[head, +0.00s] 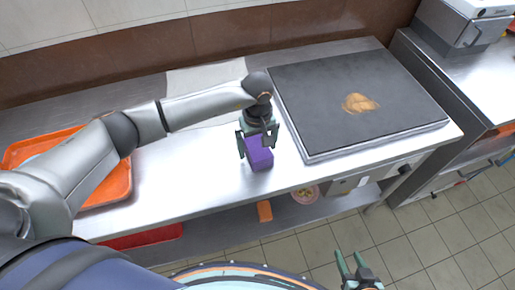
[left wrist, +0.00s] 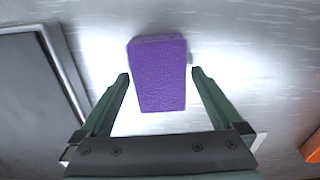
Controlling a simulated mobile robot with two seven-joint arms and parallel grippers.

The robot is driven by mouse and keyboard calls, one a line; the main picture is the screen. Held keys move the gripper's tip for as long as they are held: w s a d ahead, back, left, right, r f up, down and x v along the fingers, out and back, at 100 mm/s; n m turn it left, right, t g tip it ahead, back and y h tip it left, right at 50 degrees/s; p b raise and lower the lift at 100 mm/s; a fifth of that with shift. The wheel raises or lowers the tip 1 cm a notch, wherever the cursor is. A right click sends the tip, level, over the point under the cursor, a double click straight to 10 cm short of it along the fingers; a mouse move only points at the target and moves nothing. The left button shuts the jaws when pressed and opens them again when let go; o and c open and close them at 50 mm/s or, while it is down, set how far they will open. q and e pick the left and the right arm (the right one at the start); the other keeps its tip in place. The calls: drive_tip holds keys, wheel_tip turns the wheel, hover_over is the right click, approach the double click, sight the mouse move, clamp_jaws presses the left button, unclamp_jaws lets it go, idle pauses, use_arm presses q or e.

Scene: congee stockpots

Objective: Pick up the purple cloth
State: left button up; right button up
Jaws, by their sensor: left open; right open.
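The purple cloth (head: 260,155) is a block-shaped purple piece on the steel counter, left of the dark griddle plate. In the left wrist view the cloth (left wrist: 158,74) lies between and ahead of the fingertips, with a gap on each side. My left gripper (head: 257,147) is open over the cloth, and its green fingers also show in the left wrist view (left wrist: 160,76). The cloth's far part is partly hidden by the gripper in the head view. My right gripper (head: 355,262) is open and empty, low in front of the counter, over the floor.
A dark griddle plate (head: 330,105) with a brown food piece (head: 360,103) lies right of the cloth. An orange tray (head: 115,186) is at the left. A lower shelf (head: 290,212) holds an orange block (head: 265,211) and a bowl (head: 305,194). Bare counter (head: 190,180) lies between tray and cloth.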

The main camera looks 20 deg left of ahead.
sight(258, 145)
use_arm(q)
drive_tip(key=shift+c, duration=0.2)
drive_tip(key=c, duration=1.2)
drive_tip(key=shift+r, duration=0.1)
drive_tip(key=shift+c, duration=0.2)
drive_tip(key=shift+r, duration=0.25)
wheel_tip(258, 145, up, 2)
drive_tip(key=shift+w+r+b, duration=0.15)
drive_tip(key=shift+b, duration=0.45)
drive_tip(key=s+r, duration=0.2)
drive_tip(key=r, duration=0.1)
drive_tip(key=s+r, duration=0.1)
drive_tip(key=s, duration=0.1)
drive_tip(key=shift+d+r, duration=0.25)
drive_tip(key=shift+r, duration=0.15)
drive_tip(key=s+d+r+b, duration=0.1)
drive_tip(key=s+r, duration=0.4)
drive_tip(key=s, duration=0.5)
drive_tip(key=shift+d+b, duration=0.2)
drive_tip(key=shift+b, duration=0.15)
drive_tip(key=shift+s+r, duration=0.1)
